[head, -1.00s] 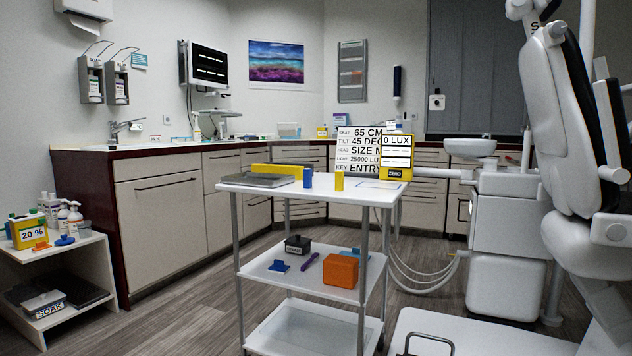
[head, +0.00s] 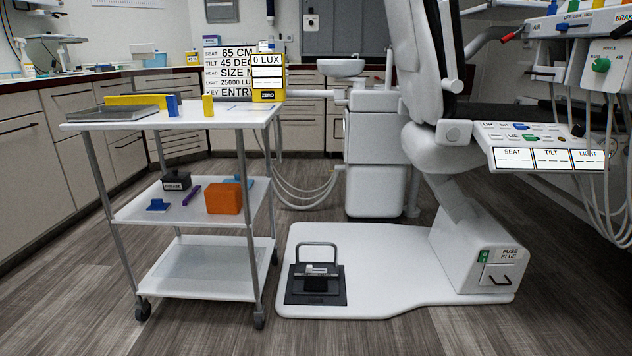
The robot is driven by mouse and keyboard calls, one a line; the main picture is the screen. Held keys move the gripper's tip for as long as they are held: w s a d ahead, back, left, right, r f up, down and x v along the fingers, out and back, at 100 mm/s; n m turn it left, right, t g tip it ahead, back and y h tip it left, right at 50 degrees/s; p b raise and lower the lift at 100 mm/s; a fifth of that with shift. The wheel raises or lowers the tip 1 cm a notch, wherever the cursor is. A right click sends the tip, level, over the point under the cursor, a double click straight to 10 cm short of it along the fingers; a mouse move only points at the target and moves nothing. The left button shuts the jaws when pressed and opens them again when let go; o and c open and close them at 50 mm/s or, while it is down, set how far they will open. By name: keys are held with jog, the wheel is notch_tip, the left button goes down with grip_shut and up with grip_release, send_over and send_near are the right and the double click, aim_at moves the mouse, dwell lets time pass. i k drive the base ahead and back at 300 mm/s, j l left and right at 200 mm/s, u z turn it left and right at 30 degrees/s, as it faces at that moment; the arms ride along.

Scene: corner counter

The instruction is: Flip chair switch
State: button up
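The dental chair (head: 424,150) stands right of centre on a white base plate (head: 385,285). At the right end of the plate is a white box (head: 455,262) with a small green switch (head: 484,257) on its front. A label beside the switch reads "FUSE BLUE", and a dark handle sits below the label. The switch is too small to tell which way it is set. A control panel (head: 535,145) with SEAT, TILT and LIGHT displays showing dashes is above it. My gripper is not in view.
A white trolley (head: 118,122) stands at left, with an orange box (head: 222,198) on its middle shelf. A foot pedal (head: 316,283) with a metal hoop sits on the base plate. Hoses (head: 610,215) hang at far right. The floor in front is clear.

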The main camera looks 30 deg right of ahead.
aim_at(484, 255)
jog(key=z, duration=1.5)
